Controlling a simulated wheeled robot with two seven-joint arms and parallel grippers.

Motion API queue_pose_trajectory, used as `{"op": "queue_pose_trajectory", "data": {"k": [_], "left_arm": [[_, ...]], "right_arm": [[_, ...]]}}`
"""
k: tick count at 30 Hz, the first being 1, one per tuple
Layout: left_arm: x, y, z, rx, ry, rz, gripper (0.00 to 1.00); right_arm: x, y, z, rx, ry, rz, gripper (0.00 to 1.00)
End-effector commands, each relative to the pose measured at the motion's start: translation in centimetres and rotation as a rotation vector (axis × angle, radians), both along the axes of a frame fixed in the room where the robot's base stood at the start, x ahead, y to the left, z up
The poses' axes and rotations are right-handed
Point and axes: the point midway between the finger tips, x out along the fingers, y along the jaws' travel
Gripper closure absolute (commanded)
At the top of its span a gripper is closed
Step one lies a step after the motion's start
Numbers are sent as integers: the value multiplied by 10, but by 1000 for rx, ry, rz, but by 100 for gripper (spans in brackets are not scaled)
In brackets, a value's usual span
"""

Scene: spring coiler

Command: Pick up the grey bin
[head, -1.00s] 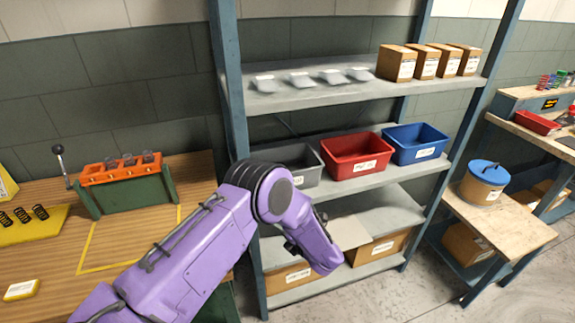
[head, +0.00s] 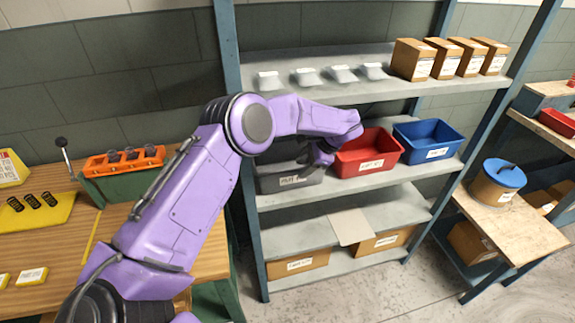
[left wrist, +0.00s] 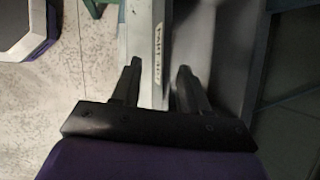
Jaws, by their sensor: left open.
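The grey bin (head: 290,183) sits on the middle shelf at its left end, left of the red bin. A white label is on its front, and my left arm hides much of its top. My left gripper (head: 316,160) is at the bin's right end, close to the red bin, small and partly hidden there. In the left wrist view the left gripper (left wrist: 159,68) is open. The labelled front wall of the grey bin (left wrist: 158,25) lies between its two fingers in that picture. I cannot tell whether the fingers touch it. My right gripper is out of view.
A red bin (head: 367,155) and a blue bin (head: 428,141) stand right of the grey bin on the shelf. The upper shelf (head: 330,93) is above my forearm. A blue shelf post (head: 228,60) is at the left.

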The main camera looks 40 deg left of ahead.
Motion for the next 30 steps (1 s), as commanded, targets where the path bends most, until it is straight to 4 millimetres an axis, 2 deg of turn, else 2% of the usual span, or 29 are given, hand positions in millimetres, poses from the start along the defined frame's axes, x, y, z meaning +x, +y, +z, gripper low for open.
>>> {"op": "queue_pose_trajectory", "data": {"k": [3, 9, 12, 18, 19, 22, 23, 30], "left_arm": [[-6, 17, 4, -1, 2, 2, 56], [-10, 35, -33, 2, 2, 0, 56], [-11, 39, -42, 1, 1, -1, 56], [-10, 38, -44, 1, 0, -3, 56], [-10, 38, -44, 2, -1, -3, 62], [-10, 38, -44, 2, -1, -3, 95], [-10, 38, -44, 2, -1, -3, 100], [-10, 38, -43, 2, -1, -3, 100]], "right_arm": [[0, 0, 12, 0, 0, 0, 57], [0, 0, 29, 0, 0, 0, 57], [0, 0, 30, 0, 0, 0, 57], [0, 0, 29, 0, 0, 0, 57], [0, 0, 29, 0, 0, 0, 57], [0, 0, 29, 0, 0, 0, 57], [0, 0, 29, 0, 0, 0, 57], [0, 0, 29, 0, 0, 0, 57]]}}
